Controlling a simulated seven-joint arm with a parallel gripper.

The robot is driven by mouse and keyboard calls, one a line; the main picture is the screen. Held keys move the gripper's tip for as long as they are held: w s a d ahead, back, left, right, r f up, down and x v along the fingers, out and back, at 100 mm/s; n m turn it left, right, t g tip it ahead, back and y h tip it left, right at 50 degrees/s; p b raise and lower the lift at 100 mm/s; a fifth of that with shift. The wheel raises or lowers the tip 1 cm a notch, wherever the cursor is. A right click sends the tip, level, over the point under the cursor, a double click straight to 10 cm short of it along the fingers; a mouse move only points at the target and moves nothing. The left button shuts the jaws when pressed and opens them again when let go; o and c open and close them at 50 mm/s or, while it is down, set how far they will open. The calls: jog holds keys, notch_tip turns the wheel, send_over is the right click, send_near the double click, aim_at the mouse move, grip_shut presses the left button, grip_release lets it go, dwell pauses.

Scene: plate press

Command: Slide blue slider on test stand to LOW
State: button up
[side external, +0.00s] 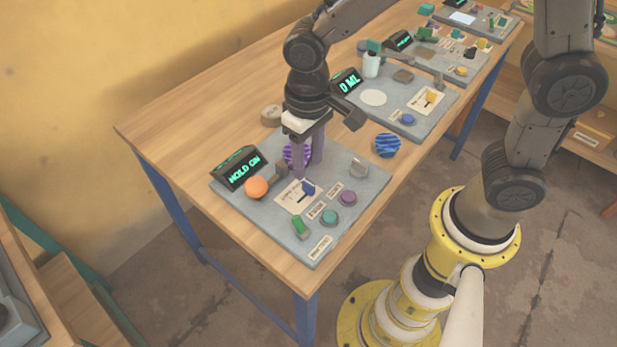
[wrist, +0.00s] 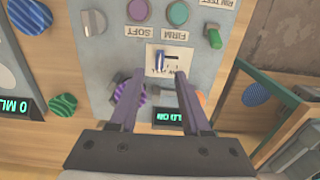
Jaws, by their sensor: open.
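The test stand (side external: 262,213) is a grey board at the near end of the wooden table. Its blue slider (side external: 308,188) sits on a white card (side external: 289,194) with a dark slot, at the slot's upper right end. In the wrist view the blue slider (wrist: 159,61) is at the left end of the slot, on the white card (wrist: 186,62); the card's lettering is too small to read. My gripper (side external: 308,170) is open, pointing down just above the slider. In the wrist view my gripper (wrist: 157,77) has its fingertips apart, with the slider between their lines; contact cannot be told.
Near the slider are an orange ball (side external: 256,187), a purple striped ball (side external: 296,154), a green switch (side external: 300,227), a teal button (side external: 330,217), a purple button (side external: 348,198) and a grey knob (side external: 359,168). A display (side external: 239,168) reads HOLD ON. More boards stand further back.

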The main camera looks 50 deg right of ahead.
aim_at(308, 183)
notch_tip(308, 183, down, 6)
jog(key=shift+f, duration=0.1)
dwell(0.4)
grip_shut()
dwell(1.2)
